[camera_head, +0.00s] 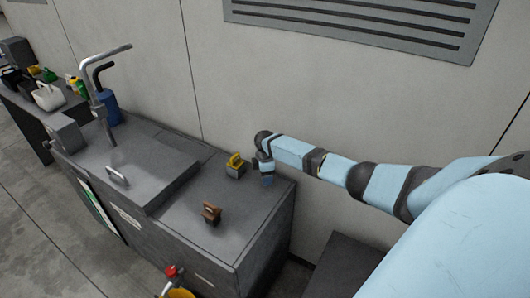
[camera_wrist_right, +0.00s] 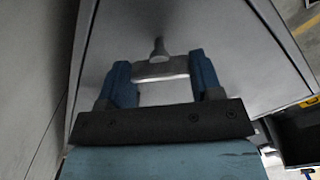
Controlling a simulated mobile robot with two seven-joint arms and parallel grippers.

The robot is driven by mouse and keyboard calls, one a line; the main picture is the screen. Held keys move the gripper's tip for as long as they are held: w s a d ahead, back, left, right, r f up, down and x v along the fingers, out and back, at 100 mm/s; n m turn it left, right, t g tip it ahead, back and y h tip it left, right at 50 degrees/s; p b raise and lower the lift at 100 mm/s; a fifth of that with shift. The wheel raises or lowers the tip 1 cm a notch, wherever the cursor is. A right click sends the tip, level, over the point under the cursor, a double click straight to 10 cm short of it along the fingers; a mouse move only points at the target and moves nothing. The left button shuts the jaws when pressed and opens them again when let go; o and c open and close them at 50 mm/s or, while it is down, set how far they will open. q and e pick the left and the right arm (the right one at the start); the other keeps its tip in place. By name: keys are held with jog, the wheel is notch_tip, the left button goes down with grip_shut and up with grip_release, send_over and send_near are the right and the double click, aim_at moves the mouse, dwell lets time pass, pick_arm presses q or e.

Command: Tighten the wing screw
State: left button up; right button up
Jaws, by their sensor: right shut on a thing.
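The wing screw (camera_wrist_right: 160,69) is a grey metal piece with a flat wing and a short round stem. In the right wrist view its stem points to the grey surface of the cabinet (camera_wrist_right: 225,45). My right gripper (camera_wrist_right: 160,63) is shut on the wing, with a blue finger at each side. In the head view my right gripper (camera_head: 266,174) is at the back right corner of the grey cabinet (camera_head: 165,215), pointing down. The screw is hidden there behind the gripper. My left gripper is not in view.
A block with a yellow handle (camera_head: 235,166) stands close left of my right gripper. A brown-handled block (camera_head: 211,213) is nearer the front. A lid with a metal handle (camera_head: 117,176), a bent pipe (camera_head: 105,92) and a blue container (camera_head: 111,108) are farther left. The wall is behind.

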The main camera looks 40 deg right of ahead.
jog(key=m+p, duration=0.1)
jog(key=m, duration=0.1)
jog(key=m+p, duration=0.2)
jog(key=m, duration=0.1)
jog(key=shift+r+m, duration=0.2)
jog(key=shift+m, duration=0.1)
jog(key=m+p, duration=0.1)
jog(key=m, duration=0.1)
jog(key=shift+m, duration=0.4)
jog(key=m+p, duration=0.2)
jog(key=m, duration=0.1)
jog(key=shift+d+m, duration=0.1)
jog(key=shift+m, duration=0.2)
jog(key=m+p, duration=0.1)
jog(key=m, duration=0.2)
jog(key=shift+w, duration=0.1)
jog(key=m+p, duration=0.1)
jog(key=m, duration=0.6)
jog(key=shift+m+p, duration=0.4)
jog(key=shift+m, duration=1.9)
jog(key=shift+w, duration=0.1)
